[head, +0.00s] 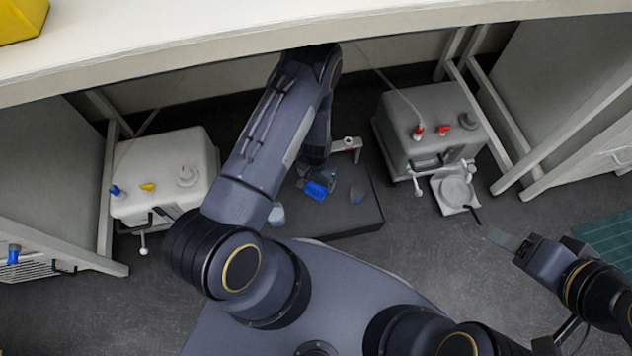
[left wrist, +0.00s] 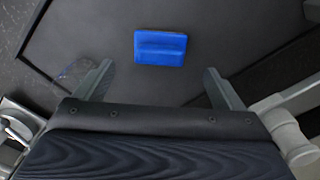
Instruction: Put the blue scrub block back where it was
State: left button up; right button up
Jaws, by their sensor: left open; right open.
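The blue scrub block (head: 315,191) lies on a dark flat platform (head: 352,224) on the floor under the bench. In the left wrist view the block (left wrist: 160,48) lies flat, beyond the fingertips and roughly centred between them, with a gap around it. My left gripper (head: 319,181) is open and empty above the platform, close to the block. Its two spread fingers show in the left wrist view (left wrist: 158,84). My right gripper (head: 502,240) is open and empty over bare floor at the right, far from the block.
A white unit (head: 165,175) stands left of the platform and a grey unit (head: 432,125) stands right of it, with a small white tray (head: 454,192). A pale bench (head: 230,50) overhangs the back.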

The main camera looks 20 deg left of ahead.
aim_at(316, 187)
pick_arm(q)
notch_tip(316, 187, up, 5)
jog(key=shift+f+p, duration=0.1)
jog(key=shift+p, duration=0.55)
